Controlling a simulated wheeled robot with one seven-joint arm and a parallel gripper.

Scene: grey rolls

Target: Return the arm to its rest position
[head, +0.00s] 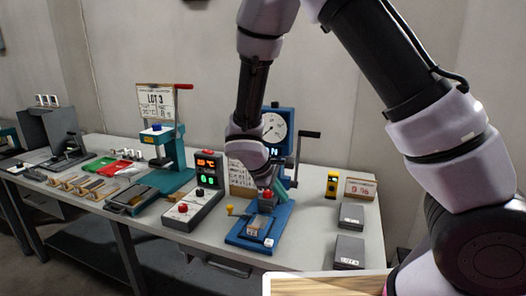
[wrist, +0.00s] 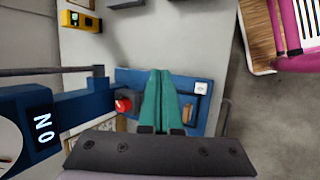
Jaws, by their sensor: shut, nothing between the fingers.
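My arm (head: 250,95) reaches down from the top of the head view over the bench. My gripper (head: 282,195) is low beside the blue dial press, its teal fingers partly hidden by my wrist. In the wrist view my gripper (wrist: 160,74) has its two teal fingers together with nothing between them. They point over the blue base of the dial press (wrist: 205,84), close to its red knob (wrist: 123,105). I cannot tell whether the fingers touch the press.
The dial press (head: 286,117) has a side handle (head: 309,134). A yellow device (head: 332,184), a small display (head: 360,187) and dark boxes (head: 351,214) stand to its right. A grey control box (head: 192,210) and a teal press (head: 178,160) stand left. A wood-topped tray (head: 330,285) is in front.

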